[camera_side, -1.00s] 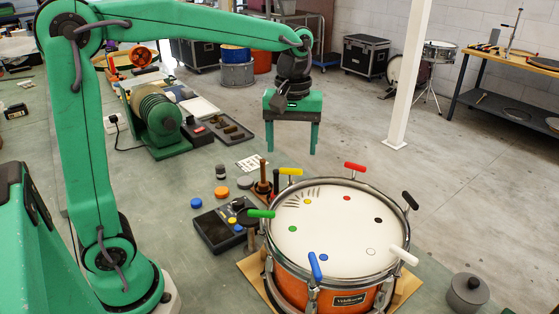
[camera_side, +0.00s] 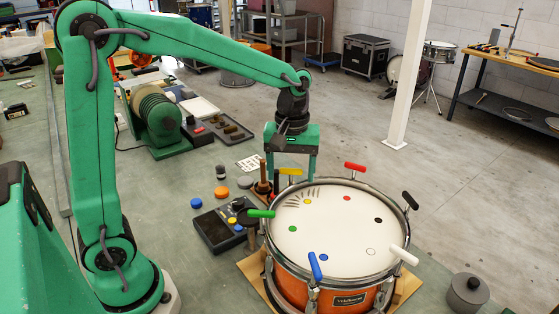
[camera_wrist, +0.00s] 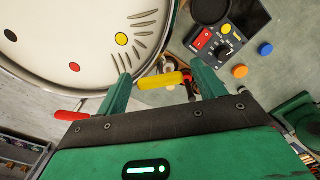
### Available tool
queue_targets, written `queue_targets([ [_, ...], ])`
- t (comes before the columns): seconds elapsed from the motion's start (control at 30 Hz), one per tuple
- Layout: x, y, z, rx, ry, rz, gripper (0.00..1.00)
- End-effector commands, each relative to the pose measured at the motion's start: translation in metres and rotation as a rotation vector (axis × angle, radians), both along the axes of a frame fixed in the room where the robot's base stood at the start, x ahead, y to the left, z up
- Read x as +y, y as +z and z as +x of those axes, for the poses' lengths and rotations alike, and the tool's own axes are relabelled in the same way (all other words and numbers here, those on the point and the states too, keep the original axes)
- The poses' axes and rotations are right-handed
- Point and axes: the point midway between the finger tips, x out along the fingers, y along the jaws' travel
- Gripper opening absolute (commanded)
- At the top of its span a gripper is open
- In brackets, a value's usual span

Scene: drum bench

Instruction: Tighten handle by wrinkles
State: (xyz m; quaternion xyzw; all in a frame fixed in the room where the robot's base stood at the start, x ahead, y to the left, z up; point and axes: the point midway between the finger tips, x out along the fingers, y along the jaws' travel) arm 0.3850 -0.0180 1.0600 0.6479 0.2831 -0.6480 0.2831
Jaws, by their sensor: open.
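The drum (camera_side: 335,235) stands on a wooden board, with coloured T-handles around its rim. Dark wrinkle marks (camera_side: 312,192) lie on the white head beside the yellow dot and the yellow handle (camera_side: 290,171); the wrinkles (camera_wrist: 150,40) also show in the wrist view. My gripper (camera_side: 290,165) points down above the rim at the yellow handle. I cannot tell the exact height of the fingertips.
The red handle (camera_side: 354,167) is right of my gripper, the green handle (camera_side: 261,213) nearer the camera. A brown-topped post (camera_side: 263,186) stands close to the left finger. A control box (camera_side: 221,230) with coloured knobs sits left of the drum. A grey pot (camera_side: 467,294) is front right.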

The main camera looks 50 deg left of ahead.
Motion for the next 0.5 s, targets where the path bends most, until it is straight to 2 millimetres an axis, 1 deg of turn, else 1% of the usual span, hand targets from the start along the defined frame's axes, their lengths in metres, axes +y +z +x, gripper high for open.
queue_targets([
  [0.03,0.0,0.0001,0.0,0.0,0.0,0.0,0.69],
  [0.17,0.0,0.0003,0.0,0.0,0.0,0.0,0.44],
  [0.2,0.0,0.0003,0.0,0.0,0.0,0.0,0.36],
  [0.27,0.0,0.0004,0.0,0.0,0.0,0.0,0.24],
  [0.5,0.0,0.0006,0.0,0.0,-0.009,0.0,0.24],
])
